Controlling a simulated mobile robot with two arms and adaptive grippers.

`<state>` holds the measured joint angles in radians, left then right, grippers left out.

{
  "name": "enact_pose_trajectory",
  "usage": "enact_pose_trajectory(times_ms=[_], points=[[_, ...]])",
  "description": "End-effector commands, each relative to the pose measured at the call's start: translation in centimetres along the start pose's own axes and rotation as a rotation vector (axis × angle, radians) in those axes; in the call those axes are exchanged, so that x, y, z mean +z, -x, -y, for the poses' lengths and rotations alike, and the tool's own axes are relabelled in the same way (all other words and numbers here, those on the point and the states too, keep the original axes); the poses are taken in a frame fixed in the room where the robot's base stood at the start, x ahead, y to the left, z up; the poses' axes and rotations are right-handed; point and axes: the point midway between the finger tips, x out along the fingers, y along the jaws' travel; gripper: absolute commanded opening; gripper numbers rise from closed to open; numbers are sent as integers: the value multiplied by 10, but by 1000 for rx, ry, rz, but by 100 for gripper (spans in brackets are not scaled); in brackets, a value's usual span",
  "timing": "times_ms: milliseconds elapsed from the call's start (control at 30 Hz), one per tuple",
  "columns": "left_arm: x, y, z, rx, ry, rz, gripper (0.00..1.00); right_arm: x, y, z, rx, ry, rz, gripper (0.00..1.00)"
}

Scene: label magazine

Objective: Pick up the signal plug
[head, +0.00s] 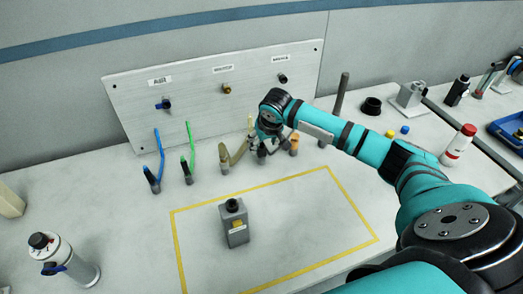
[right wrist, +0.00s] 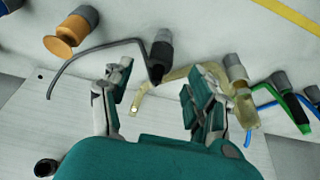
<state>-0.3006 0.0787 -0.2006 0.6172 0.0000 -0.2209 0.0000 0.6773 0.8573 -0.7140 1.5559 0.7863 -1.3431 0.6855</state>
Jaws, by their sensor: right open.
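I cannot tell for sure which of the several plugs in the row is the signal plug. In the right wrist view a black plug (right wrist: 160,62) with a grey cap and a thin dark cable lies ahead, roughly between my fingers. Beside it is a beige plug (right wrist: 240,100), which also shows in the head view (head: 229,160). My right gripper (right wrist: 162,88) is open and holds nothing visible. In the head view my right gripper (head: 266,146) is over the row, between the beige plug and an orange plug (head: 294,143), hiding what is below. My left gripper is not in view.
A green-hosed plug (head: 188,170) and a blue-hosed plug (head: 152,178) stand left of the beige one. A labelled panel (head: 200,120) with ports rises behind. A grey block (head: 235,225) stands inside the yellow outline, with clear table around it.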

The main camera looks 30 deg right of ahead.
Motion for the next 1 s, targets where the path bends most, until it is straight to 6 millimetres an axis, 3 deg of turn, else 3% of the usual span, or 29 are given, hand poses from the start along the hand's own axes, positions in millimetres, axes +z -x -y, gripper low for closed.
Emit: enact_pose_trajectory(times_ms=[133,400,667,1000], points=[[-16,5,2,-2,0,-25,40,0,-12,0,1,-2,3,58],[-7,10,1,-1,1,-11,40,0,-49,0,0,-1,1,58],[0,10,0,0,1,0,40,0,-52,-1,0,0,-1,58],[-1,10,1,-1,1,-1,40,0,-52,-1,0,0,0,16]])
